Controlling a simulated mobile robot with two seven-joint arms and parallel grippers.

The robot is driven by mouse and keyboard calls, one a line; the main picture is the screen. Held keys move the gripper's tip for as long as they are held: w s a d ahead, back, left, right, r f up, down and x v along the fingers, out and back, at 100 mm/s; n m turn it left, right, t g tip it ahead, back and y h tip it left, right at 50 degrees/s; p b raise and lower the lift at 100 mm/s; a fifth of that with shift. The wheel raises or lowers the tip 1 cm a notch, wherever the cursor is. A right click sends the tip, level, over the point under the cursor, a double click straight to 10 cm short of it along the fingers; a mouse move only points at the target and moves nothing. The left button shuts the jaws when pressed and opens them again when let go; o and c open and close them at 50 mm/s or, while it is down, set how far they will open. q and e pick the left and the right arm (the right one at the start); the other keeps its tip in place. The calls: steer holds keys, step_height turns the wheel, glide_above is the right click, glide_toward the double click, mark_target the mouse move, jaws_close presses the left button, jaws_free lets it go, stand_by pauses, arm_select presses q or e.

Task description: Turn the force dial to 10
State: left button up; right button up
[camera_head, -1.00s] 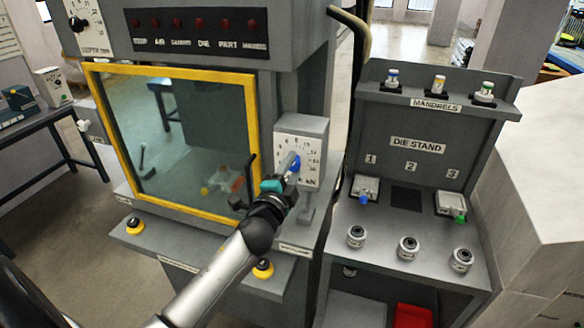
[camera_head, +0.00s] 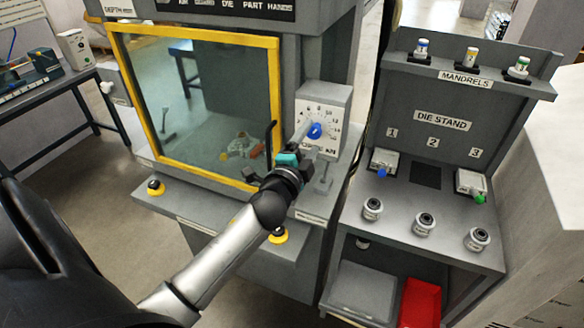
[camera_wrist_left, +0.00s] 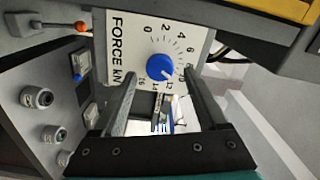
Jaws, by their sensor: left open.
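The force dial is a round blue knob (camera_head: 315,130) on a white scale plate on the front of a grey box, right of the yellow-framed window. In the left wrist view the knob (camera_wrist_left: 159,67) sits below a scale running from 0 to 16, with "FORCE kN" beside it. A small mark shows at the knob's lower right edge, but I cannot read its setting surely. My left gripper (camera_head: 303,144) is in front of the dial. Its two fingers (camera_wrist_left: 160,76) are apart, one to each side of the knob in that view; contact is not visible. My right gripper is not in view.
A black upright handle (camera_head: 270,150) stands beside the window frame, close to my left wrist. A die stand (camera_head: 440,125) with mandrels and dies is to the right. Yellow-ringed buttons (camera_head: 278,235) sit on the ledge below. A red bin (camera_head: 420,302) is low at right.

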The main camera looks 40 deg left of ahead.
arm_select(q)
steer(key=b+v, duration=0.2)
steer(key=v, duration=1.1)
steer(key=shift+a+f, duration=0.1)
steer(key=s+d+f+n+g+h+b, duration=0.1)
steer(key=s+f+n+g+b, duration=0.15)
steer(key=f, duration=1.05)
steer(key=s+d+f+n+g+h+b, duration=0.1)
steer(key=d+f+g+b, duration=0.15)
steer(key=f, duration=1.05)
steer(key=s+f+n+g+h+b, duration=0.1)
steer(key=s+f+g+b, duration=0.15)
steer(key=f, duration=1.05)
steer(key=s+d+f+n+g+b, duration=0.1)
steer(key=s+d+f+g+b, duration=0.1)
steer(key=s+f, duration=0.7)
steer(key=s+d+f+n+g+h+b, duration=0.1)
steer(key=s+d+f+n+g+b, duration=0.1)
steer(key=s+f, duration=0.7)
steer(key=s+d+f+n+g+b, duration=0.1)
steer(key=s+f+g+b, duration=0.3)
steer(key=s+f, duration=0.6)
steer(key=shift+d+f+n+g, duration=0.35)
steer(key=shift+d+n+g, duration=0.1)
steer(key=shift+n, duration=0.3)
